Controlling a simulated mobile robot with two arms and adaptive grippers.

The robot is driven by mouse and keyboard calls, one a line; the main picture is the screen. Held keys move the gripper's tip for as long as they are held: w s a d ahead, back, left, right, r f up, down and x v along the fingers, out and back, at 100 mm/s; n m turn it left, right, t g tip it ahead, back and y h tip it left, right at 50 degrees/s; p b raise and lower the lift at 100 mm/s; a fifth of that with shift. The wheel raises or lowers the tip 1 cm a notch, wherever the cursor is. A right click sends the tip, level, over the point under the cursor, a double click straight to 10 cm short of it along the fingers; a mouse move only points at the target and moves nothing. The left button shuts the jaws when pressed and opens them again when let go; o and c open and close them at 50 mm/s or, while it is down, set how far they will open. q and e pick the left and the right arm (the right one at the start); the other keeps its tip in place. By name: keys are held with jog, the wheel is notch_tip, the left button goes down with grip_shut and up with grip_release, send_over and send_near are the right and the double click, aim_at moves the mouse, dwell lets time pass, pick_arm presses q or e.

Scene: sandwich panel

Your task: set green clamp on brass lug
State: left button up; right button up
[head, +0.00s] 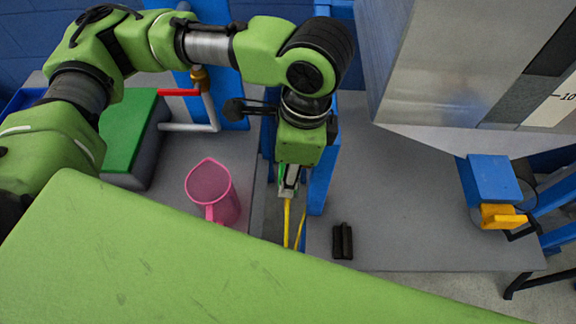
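My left gripper (289,181) points down near the middle of the head view, in front of a blue upright. Its fingers look close together around a small green and white piece, which seems to be the green clamp (284,187); most of it is hidden by the gripper. A yellow cable hangs straight down below it. A small brass-coloured fitting (199,77) shows under my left arm, above a grey pipe; I cannot tell if it is the brass lug. My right gripper is not in view.
A pink jug (212,192) and a green-topped box (129,139) stand on the left grey table. Two small black pieces (343,241) lie on the right table, with a blue and yellow device (493,190) farther right. A large grey cabinet (470,70) overhangs the upper right.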

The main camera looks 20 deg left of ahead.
pick_arm(q)
jog(key=shift+f, duration=0.6)
dwell(0.4)
jog(key=o, duration=1.3)
jog(key=shift+c, duration=0.2)
jog(key=shift+r, duration=0.1)
jog(key=r, duration=0.4)
jog(key=d+r, duration=0.1)
jog(key=r, duration=0.6)
jog(key=shift+w+d+r, duration=0.2)
jog(key=shift+r, duration=0.2)
